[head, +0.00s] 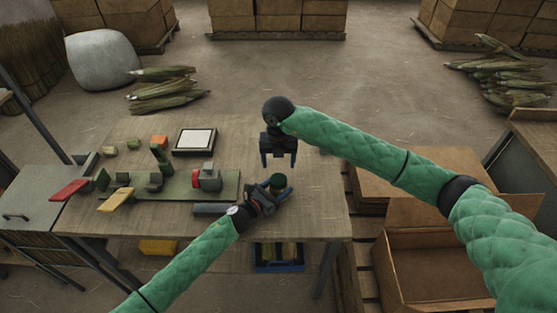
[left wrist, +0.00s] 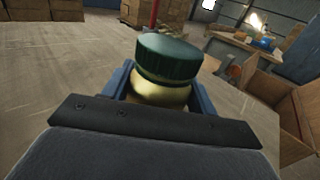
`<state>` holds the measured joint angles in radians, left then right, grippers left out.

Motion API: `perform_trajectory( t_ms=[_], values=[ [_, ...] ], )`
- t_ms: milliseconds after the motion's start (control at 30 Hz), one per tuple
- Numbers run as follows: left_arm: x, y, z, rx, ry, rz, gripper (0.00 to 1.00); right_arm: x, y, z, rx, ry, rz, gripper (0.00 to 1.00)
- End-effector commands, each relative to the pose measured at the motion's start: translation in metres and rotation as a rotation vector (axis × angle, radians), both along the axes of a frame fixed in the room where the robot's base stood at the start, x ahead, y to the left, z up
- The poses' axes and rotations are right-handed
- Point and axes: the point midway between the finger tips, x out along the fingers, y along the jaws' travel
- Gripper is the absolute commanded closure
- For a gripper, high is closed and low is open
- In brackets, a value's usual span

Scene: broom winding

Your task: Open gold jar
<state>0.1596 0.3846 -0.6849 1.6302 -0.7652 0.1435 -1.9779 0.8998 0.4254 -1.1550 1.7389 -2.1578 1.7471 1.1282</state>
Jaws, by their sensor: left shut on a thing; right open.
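The gold jar (left wrist: 158,94) has a dark green ribbed lid (left wrist: 167,57), which sits on it in the left wrist view. In the head view the jar's green lid (head: 279,180) shows near the table's right side. My left gripper (head: 270,190) is shut on the jar, with its blue fingers on both sides of the body below the lid. The jar's lower part is hidden by the gripper. My right gripper (head: 279,158) is open and empty, pointing down above and a little behind the lid, apart from it.
The wooden table (head: 318,205) holds a green winding fixture with a red-and-grey motor (head: 208,178), a white-topped scale (head: 195,140) and a grey cylinder (head: 210,209). An open cardboard box (head: 430,270) stands at the right. The table's right end is clear.

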Motion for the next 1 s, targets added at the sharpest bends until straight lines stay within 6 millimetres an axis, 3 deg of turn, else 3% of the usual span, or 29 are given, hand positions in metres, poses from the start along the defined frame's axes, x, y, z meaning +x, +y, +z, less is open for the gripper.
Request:
perform_trajectory(
  t_ms=[600, 967, 1000],
  values=[
    [0.000, 0.001, -0.002, 0.002, 0.002, 0.001, 1.00, 0.000, 0.000, -0.071, -0.001, 0.002, -0.002, 0.31],
    [0.000, 0.001, -0.002, 0.002, 0.002, 0.001, 1.00, 0.000, 0.000, -0.078, 0.000, 0.000, -0.002, 0.31],
    [0.000, 0.001, -0.002, 0.002, 0.002, 0.001, 1.00, 0.000, 0.000, -0.078, 0.000, 0.000, -0.002, 0.37]
  ],
)
